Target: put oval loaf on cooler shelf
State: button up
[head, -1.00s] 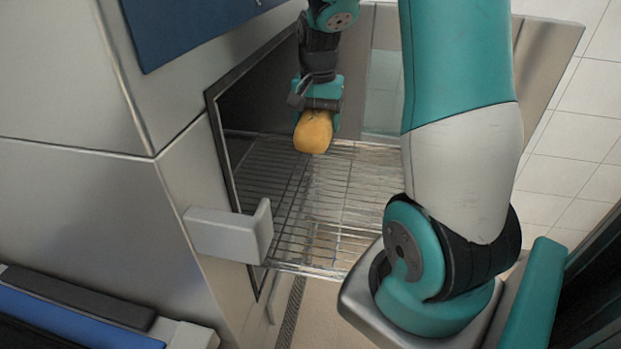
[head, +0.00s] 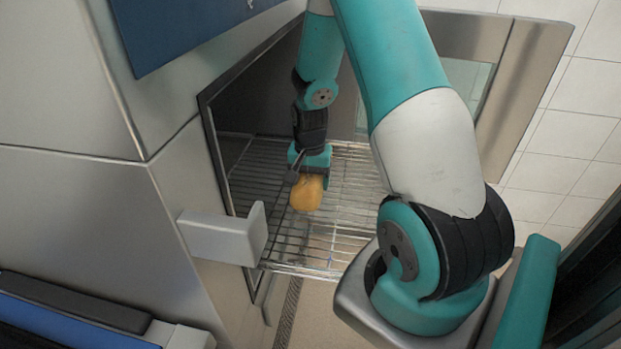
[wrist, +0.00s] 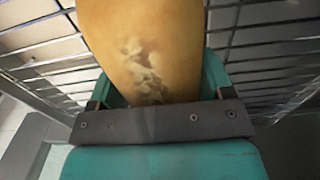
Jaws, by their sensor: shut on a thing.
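The oval loaf (head: 307,193) is golden brown and held in my gripper (head: 308,177) over the wire cooler shelf (head: 330,240). In the wrist view the loaf (wrist: 142,50) fills the top middle, between the jaws of my gripper (wrist: 155,95). The gripper is shut on it. Wire bars of the shelf (wrist: 265,55) show on both sides of the loaf. The loaf is low, close to the shelf; I cannot tell whether it touches. The fingertips are mostly hidden by the loaf and the gripper body.
A steel cabinet (head: 80,210) with a grey handle (head: 222,236) stands left of the shelf. An open steel door with a glass pane (head: 468,78) is behind my arm. The visible shelf area around the loaf is bare.

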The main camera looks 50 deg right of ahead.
jog(key=o, duration=1)
jog(key=shift+f, duration=0.1)
jog(key=shift+o, duration=0.2)
notch_tip(320, 180, up, 12)
jog(key=shift+r+b, duration=0.15)
jog(key=shift+b, duration=0.2)
